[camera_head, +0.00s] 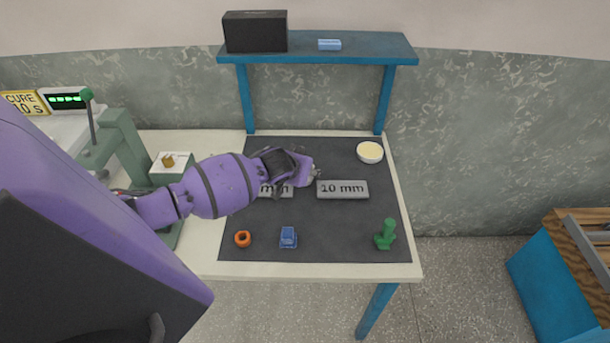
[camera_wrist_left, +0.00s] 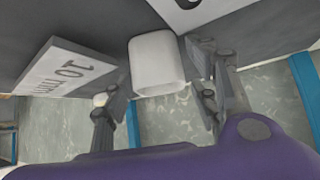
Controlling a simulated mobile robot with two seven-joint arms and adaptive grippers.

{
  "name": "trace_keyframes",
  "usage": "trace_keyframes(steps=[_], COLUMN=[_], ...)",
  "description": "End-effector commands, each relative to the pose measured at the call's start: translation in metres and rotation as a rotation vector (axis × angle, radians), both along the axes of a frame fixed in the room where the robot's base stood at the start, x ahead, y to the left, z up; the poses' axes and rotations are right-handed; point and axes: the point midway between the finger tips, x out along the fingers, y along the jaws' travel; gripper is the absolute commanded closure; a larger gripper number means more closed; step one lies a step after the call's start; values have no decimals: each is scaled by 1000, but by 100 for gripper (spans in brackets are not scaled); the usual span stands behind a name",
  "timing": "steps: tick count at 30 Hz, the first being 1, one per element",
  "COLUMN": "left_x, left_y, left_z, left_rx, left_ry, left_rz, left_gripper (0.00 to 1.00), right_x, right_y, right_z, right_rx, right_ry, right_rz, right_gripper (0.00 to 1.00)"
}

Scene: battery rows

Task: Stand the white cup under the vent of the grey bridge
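In the head view my left gripper (camera_head: 308,170) is over the dark mat, at the left end of the plate marked 10 mm; the cup is mostly hidden there. I cannot pick out a grey bridge with a vent for certain. A grey plate (camera_head: 284,191), its marking ending in "mm", is partly covered by my left arm. My right gripper is not in view.
The 10 mm plate (camera_head: 343,189) is close beside the gripper. A cream-filled bowl (camera_head: 370,152), orange ring (camera_head: 243,239), blue block (camera_head: 288,237) and green piece (camera_head: 385,234) are on the mat (camera_head: 335,225). A blue shelf (camera_head: 350,48) spans the back; a green press (camera_head: 122,140) is left.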

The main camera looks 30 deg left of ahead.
Motion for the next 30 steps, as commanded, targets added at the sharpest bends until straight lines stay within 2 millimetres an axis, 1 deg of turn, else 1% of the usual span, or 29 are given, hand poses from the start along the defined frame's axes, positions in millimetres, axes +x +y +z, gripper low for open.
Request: trace_keyframes(steps=[1,6,7,8,14,17,20,23,24,26,30], left_x=[0,0,0,0,0,0,1,1,1,-7,-30], left_y=[0,0,0,0,0,0,0,0,0,-6,-21], left_z=[0,0,0,0,0,4,12,26,34,44,79], left_rx=[0,0,0,0,0,1,0,-1,0,-2,-1], left_ry=[0,0,0,0,0,-1,-3,-4,-5,-4,-9], left_rz=[0,0,0,0,0,1,1,0,-1,-3,-3], left_gripper=[57,79,79,83,83,83,83,83,83,83,83], right_x=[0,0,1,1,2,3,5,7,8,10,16], right_y=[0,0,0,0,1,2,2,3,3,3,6], right_z=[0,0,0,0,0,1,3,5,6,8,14], right_rx=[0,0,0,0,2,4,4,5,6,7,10], right_ry=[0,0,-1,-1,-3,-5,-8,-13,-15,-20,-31], right_rz=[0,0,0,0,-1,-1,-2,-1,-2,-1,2], right_gripper=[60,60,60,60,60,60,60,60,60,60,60])
